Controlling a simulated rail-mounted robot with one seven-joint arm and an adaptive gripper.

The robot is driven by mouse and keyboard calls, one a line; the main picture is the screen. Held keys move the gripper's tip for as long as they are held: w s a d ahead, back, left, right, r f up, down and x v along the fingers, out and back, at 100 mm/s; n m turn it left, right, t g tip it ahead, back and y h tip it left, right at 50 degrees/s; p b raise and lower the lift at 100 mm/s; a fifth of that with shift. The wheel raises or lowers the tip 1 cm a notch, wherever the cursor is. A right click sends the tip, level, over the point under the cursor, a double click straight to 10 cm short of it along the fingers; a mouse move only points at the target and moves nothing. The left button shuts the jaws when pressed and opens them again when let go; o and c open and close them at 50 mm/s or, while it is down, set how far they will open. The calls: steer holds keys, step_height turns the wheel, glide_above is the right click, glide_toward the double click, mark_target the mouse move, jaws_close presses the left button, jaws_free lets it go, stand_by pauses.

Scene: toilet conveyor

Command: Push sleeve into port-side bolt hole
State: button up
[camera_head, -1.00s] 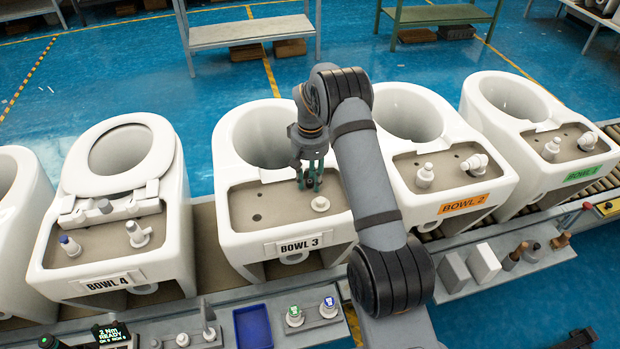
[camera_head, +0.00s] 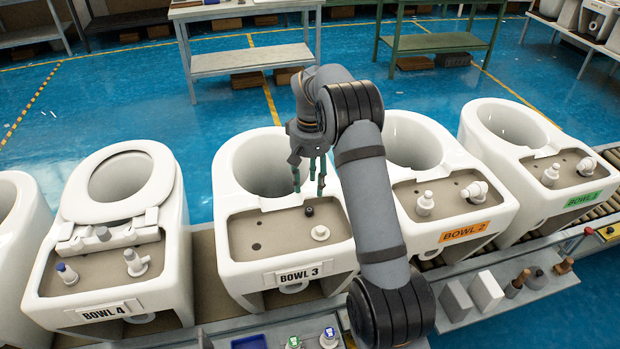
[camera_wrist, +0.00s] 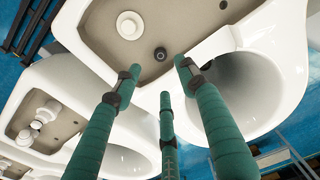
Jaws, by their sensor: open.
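Bowl 3 (camera_head: 232,262) stands in the middle of the line with a grey-brown deck. A small dark sleeve (camera_head: 308,211) stands at the deck's right bolt-hole position; how deep it sits I cannot tell. In the wrist view, the sleeve (camera_wrist: 160,54) shows as a dark ring just beyond my fingertips. My gripper (camera_head: 309,187) is open and empty above and behind the sleeve, with its three green fingers apart. It also shows in the wrist view (camera_wrist: 160,78). An open bolt hole (camera_head: 256,222) is on the deck's left side.
A white round fitting (camera_head: 320,233) stands on the deck close in front of the sleeve. A second hole (camera_head: 256,246) is at the left. Bowl 4 (camera_head: 178,285) and Bowl 2 (camera_head: 505,205) stand on either side. Tools line the front shelf.

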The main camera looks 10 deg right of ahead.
steer(key=shift+s+r, duration=0.1)
steer(key=shift+r, duration=0.65)
